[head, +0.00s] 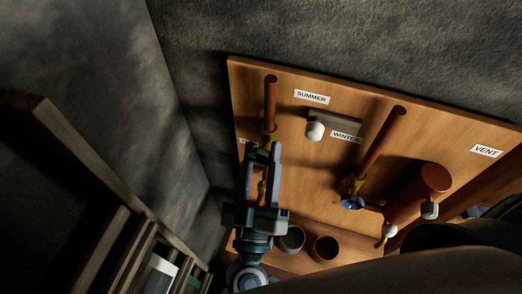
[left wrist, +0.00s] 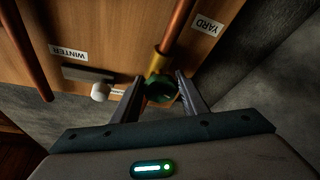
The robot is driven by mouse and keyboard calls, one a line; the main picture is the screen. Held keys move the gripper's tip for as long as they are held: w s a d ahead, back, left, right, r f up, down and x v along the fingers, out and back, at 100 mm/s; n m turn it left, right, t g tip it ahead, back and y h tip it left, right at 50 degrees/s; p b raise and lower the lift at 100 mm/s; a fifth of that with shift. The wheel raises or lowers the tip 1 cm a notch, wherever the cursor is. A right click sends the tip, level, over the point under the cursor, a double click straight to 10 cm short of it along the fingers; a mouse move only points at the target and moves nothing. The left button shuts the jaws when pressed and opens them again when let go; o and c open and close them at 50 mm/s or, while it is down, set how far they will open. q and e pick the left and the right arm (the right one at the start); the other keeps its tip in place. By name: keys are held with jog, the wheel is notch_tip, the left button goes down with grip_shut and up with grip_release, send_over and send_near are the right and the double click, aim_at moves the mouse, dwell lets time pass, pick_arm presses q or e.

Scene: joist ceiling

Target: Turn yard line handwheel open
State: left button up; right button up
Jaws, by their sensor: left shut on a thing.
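The yard line is a copper pipe (head: 270,98) at the left of the wooden board, and it shows again in the left wrist view (left wrist: 177,28). Its small green handwheel (left wrist: 160,90) sits below a brass fitting (left wrist: 158,64), close to the YARD label (left wrist: 208,23). My left gripper (left wrist: 160,82) has its two fingers on either side of the handwheel and is shut on it. In the head view my left gripper (head: 263,152) covers the handwheel and most of the label. My right gripper is not in view.
A lever with a white knob (head: 315,131) stands between the SUMMER and WINTER labels, right of my left gripper. A second pipe (head: 382,140) has a blue handwheel (head: 352,201). A copper cylinder (head: 415,193) is at right. Two cups (head: 292,239) (head: 325,249) stand below.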

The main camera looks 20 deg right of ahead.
pick_arm(q)
jog(key=shift+r+n, duration=0.1)
jog(key=shift+n, duration=0.5)
jog(key=shift+y+p, duration=0.3)
jog(key=shift+y, duration=0.1)
jog(key=o, duration=1)
jog(key=shift+o, duration=0.2)
